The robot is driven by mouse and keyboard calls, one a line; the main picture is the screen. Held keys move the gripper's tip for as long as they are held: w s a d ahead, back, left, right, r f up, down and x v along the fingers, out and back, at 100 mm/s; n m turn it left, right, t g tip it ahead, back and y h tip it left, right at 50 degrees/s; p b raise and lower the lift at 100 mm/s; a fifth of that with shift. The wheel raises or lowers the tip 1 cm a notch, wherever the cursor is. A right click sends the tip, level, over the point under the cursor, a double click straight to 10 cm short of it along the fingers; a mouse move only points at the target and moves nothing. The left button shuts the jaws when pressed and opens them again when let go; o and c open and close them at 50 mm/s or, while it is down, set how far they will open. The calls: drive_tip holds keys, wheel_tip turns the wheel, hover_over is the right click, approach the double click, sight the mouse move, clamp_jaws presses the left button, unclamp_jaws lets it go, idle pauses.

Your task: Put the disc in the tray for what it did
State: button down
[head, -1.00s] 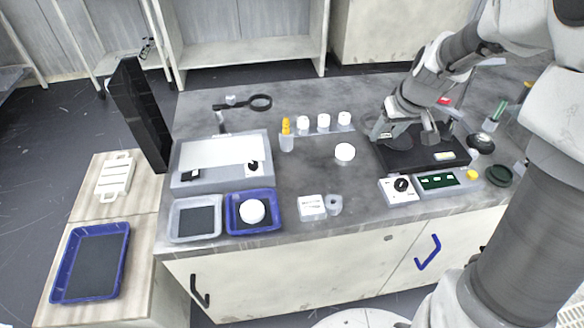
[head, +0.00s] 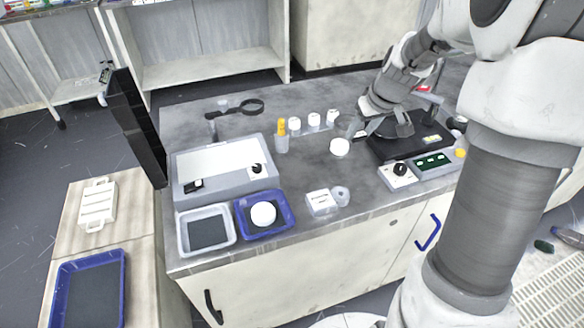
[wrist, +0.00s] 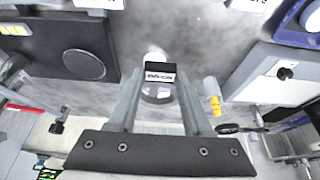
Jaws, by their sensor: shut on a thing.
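My gripper (wrist: 158,92) is shut on a small piece with a black label strip (wrist: 160,72) and a grey rounded part (wrist: 157,95). I take it for the disc; the fingers hide part of it. In the head view my gripper (head: 378,128) is at the left side of the black polishing machine (head: 420,142), above the bench, with a greyish disc shape (head: 347,125) at its left. A pale tray (head: 207,232) with a dark empty floor and a blue tray (head: 243,222) holding a white round piece (head: 263,213) stand at the bench's front left. Another blue tray (head: 62,300) lies on the side table, empty.
A white round pot (head: 340,147) stands below my gripper. A magnifier (head: 250,106), a light panel unit (head: 222,165), a dark upright screen (head: 138,125) and a white box (head: 320,202) are around.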

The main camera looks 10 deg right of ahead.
drive_tip(key=shift+a, duration=0.2)
drive_tip(key=b, duration=0.3)
hover_over(306, 172)
drive_tip(key=s, duration=0.1)
drive_tip(key=f, duration=0.7)
drive_tip(key=shift+s+d+f, duration=0.1)
drive_tip(key=shift+s+d, duration=0.05)
drive_tip(key=shift+d, duration=0.1)
drive_tip(key=shift+f+b, duration=0.55)
drive_tip(key=shift+f, duration=1.4)
drive_tip(key=shift+f, duration=0.1)
drive_tip(key=shift+f, duration=0.15)
drive_tip(key=shift+c, duration=1.7)
unclamp_jaws()
